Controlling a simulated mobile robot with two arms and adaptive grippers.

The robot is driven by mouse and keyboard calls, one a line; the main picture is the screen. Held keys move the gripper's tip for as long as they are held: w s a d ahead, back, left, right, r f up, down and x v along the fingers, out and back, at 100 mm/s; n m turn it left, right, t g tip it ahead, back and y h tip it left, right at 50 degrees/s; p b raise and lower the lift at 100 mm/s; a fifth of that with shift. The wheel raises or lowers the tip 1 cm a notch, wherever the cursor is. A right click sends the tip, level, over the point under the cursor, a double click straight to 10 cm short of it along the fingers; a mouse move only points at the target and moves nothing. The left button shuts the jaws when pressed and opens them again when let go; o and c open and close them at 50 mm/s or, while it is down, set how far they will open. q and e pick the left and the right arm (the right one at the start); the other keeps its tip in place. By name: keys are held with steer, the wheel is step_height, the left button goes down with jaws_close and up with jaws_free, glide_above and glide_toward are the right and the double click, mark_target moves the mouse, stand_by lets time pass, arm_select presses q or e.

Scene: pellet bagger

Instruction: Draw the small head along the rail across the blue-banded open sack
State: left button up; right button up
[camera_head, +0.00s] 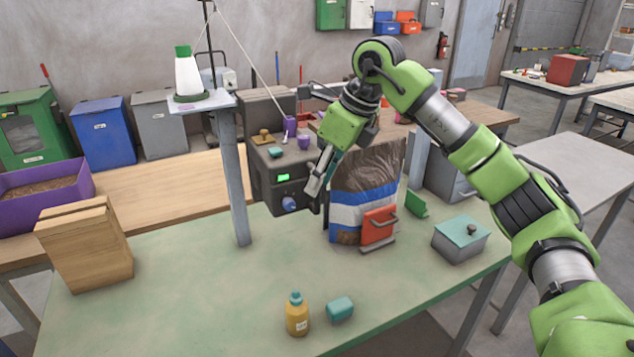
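The sack (347,213) stands upright on the green table, brown above with blue and white bands. I cannot make out the rail clearly. My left gripper is out of view.
The dark machine (287,170) with a green display stands behind the table. A post carries the thread cone (188,76). A grey box (461,246), yellow bottle (297,316) and wooden box (85,250) stand on the table.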

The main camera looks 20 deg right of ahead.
steer(key=shift+w+a+f, duration=0.1)
steer(key=shift+a+f, duration=0.05)
steer(key=shift+f, duration=0.35)
steer(key=shift+w+a+f, duration=0.1)
steer(key=shift+f, duration=0.2)
steer(key=shift+w+f, duration=0.15)
steer(key=shift+f, duration=0.15)
jaws_close()
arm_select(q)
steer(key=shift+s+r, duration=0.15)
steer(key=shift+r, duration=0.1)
